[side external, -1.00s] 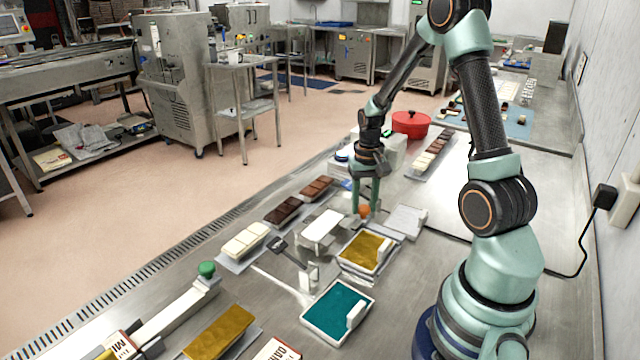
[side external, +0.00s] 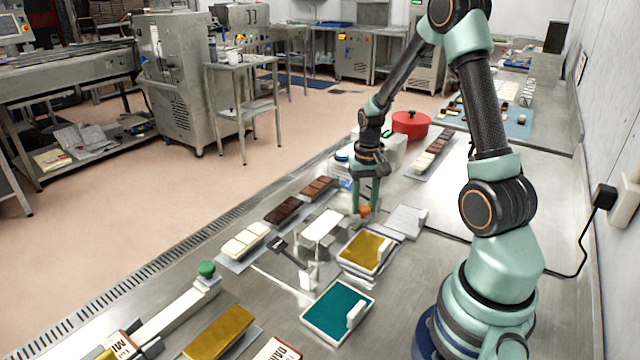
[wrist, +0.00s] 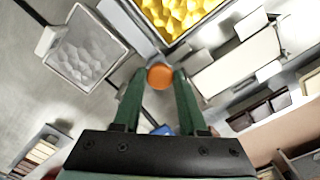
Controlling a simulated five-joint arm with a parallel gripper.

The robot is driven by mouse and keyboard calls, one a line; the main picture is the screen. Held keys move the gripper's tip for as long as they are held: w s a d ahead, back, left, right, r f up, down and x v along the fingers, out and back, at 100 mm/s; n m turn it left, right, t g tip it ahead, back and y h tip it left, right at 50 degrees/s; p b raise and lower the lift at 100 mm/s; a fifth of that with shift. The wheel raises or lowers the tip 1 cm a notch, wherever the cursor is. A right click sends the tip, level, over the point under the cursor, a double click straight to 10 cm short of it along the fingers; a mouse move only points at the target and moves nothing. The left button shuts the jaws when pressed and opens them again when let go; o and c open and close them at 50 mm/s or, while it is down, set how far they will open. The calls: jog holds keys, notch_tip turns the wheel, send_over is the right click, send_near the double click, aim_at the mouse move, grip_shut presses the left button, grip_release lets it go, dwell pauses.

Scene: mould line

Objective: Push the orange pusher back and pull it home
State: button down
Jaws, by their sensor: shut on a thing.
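The orange pusher (side external: 364,210) is a small round orange knob beside the gold-filled mould tray (side external: 343,264). In the wrist view the orange pusher (wrist: 160,76) sits between my fingertips. My gripper (side external: 367,205) points down and is shut on the knob; it also shows in the wrist view (wrist: 158,82) with one green finger on each side. The gold tray also shows at the top of the wrist view (wrist: 150,14). The knob's lower part and what it is fixed to are partly hidden by the fingers.
A pale textured mould (side external: 406,221) lies right of the knob, and a white block on a frame (side external: 321,228) lies left. A teal tray (side external: 338,311) is nearer the camera. Chocolate bars (side external: 282,210) line the left side. A red pot (side external: 411,124) stands behind.

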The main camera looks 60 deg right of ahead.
jog(key=s, duration=0.9)
jog(key=shift+c, duration=2.2)
grip_release()
notch_tip(320, 180, up, 12)
jog(key=shift+r, duration=0.1)
